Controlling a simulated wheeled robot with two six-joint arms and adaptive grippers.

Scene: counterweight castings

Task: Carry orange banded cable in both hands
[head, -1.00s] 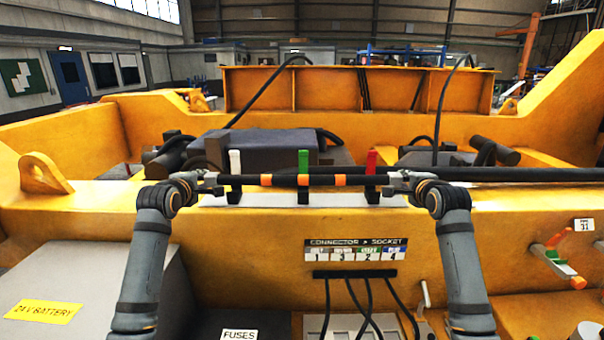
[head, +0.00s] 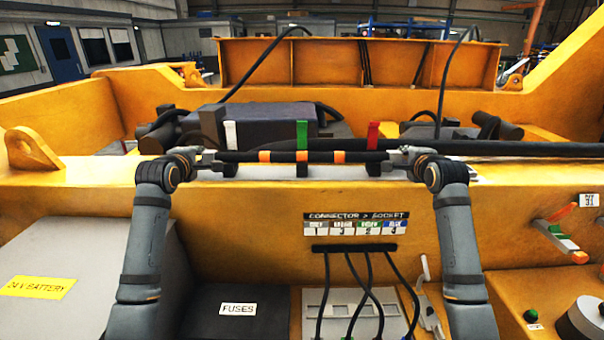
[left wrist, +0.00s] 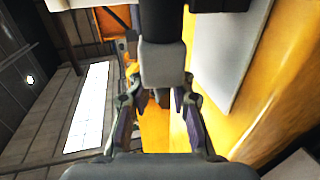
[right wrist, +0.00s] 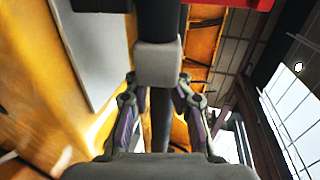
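The black cable with orange bands (head: 284,157) runs level across the middle of the head view. My left gripper (head: 208,157) is shut on its left end and my right gripper (head: 400,157) on its right end. In the left wrist view, the left fingers close at a grey block (left wrist: 163,65) on the cable. In the right wrist view, the right fingers close at a similar grey block (right wrist: 158,65). White (head: 230,134), green (head: 302,133) and red (head: 373,134) upright clips show behind the cable. I cannot tell whether the cable touches their black lower parts.
A yellow frame wall (head: 262,225) lies below the cable, with a connector panel (head: 356,223) and hanging black leads. A grey battery box (head: 95,245) stands at the left. A lever (head: 560,238) sticks out at the right. Another black cable (head: 510,147) runs off to the right.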

